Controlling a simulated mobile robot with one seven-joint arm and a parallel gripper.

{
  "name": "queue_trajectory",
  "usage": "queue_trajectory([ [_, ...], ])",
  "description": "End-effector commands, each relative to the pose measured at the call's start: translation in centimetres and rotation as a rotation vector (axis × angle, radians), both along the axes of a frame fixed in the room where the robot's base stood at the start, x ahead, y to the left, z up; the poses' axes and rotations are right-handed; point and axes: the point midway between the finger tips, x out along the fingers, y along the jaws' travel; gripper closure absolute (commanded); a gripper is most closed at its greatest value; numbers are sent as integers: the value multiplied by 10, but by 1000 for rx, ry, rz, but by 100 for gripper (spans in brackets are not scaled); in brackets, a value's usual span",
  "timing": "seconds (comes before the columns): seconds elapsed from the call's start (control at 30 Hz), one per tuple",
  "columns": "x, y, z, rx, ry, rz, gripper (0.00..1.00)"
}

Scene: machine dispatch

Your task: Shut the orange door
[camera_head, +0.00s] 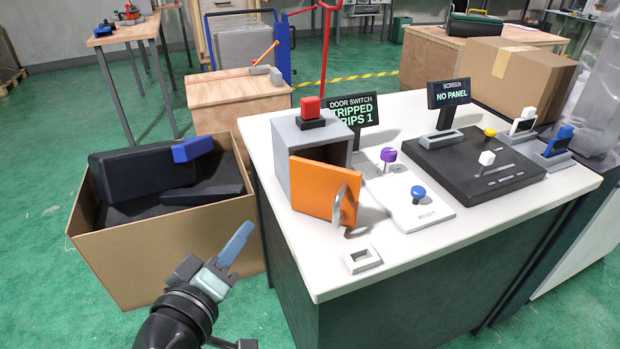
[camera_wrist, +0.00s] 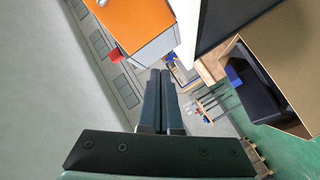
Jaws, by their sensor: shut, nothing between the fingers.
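The orange door (camera_head: 323,188) is on the front of a grey box (camera_head: 311,146) on the white-topped counter. It stands ajar, swung outward, with a dark gap above it and a grey handle (camera_head: 340,205) on its face. In the wrist view the orange door (camera_wrist: 122,20) shows at the top, beside the grey box (camera_wrist: 153,50). My gripper (camera_head: 240,243) is shut and empty, in front of the counter's left side, left of and below the door and apart from it. Its closed fingers also show in the wrist view (camera_wrist: 160,78).
A red button (camera_head: 310,106) tops the grey box. A sign behind it reads "DOOR SWITCH", "TRIPPED" and "TRIPS 1", partly hidden. A blue reset knob (camera_head: 418,193) and purple knob (camera_head: 388,155) stand right of the door. A cardboard box (camera_head: 170,262) with black items stands left of the counter.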

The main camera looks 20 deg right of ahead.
Motion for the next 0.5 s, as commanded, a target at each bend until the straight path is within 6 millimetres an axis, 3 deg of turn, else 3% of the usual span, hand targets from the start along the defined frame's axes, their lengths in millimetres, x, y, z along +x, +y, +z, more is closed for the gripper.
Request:
queue_trajectory([
  [0.1, -28, -6, -6, -203, 185, -105, 100],
  [0.3, -71, -13, -12, -479, 346, -230, 100],
  [0.5, -86, -16, -13, -581, 385, -273, 100],
])
